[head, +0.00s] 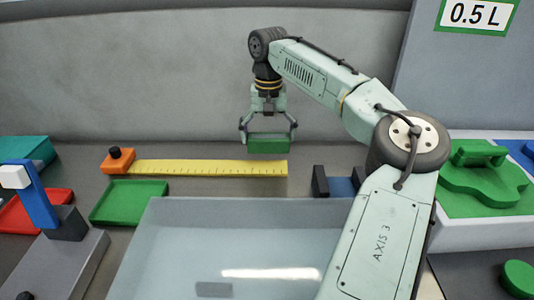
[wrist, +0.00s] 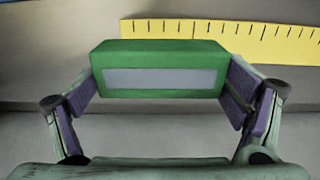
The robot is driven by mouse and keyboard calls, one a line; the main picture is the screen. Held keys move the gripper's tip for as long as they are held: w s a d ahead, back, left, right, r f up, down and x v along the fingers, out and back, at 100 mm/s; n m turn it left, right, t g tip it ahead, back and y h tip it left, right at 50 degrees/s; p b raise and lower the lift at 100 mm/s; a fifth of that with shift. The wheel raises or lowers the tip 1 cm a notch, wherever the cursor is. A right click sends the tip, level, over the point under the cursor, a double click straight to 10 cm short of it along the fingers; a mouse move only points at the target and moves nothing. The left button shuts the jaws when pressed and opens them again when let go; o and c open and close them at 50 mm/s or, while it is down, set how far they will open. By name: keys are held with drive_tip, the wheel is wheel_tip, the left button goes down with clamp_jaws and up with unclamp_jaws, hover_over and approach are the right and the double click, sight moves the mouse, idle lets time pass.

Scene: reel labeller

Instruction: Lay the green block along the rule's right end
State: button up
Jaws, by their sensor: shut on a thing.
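My gripper (head: 268,136) is shut on the green block (head: 269,146), gripping it by its two ends. In the wrist view the green block (wrist: 160,62) lies crosswise between the finger pads of my gripper (wrist: 163,88), with a grey panel on its near face. The yellow rule (head: 210,168) lies on the bench with an orange stop (head: 117,163) and black knob at its left end. In the head view the block appears just above the rule near its right end.
A green tray (head: 128,203) and a red tray (head: 30,212) lie at the left. A large pale tray (head: 165,225) fills the front middle. A black and blue fixture (head: 340,184) stands right of the rule. A grey wall (head: 130,75) rises behind.

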sight(268, 165)
drive_tip(key=shift+f+p, duration=0.6)
drive_tip(key=shift+f, duration=2.3)
drive_tip(key=shift+f, duration=0.15)
drive_tip(key=o, duration=1)
wheel_tip(268, 165, up, 12)
drive_tip(key=shift+r+b, duration=0.2)
drive_tip(key=shift+b, duration=0.85)
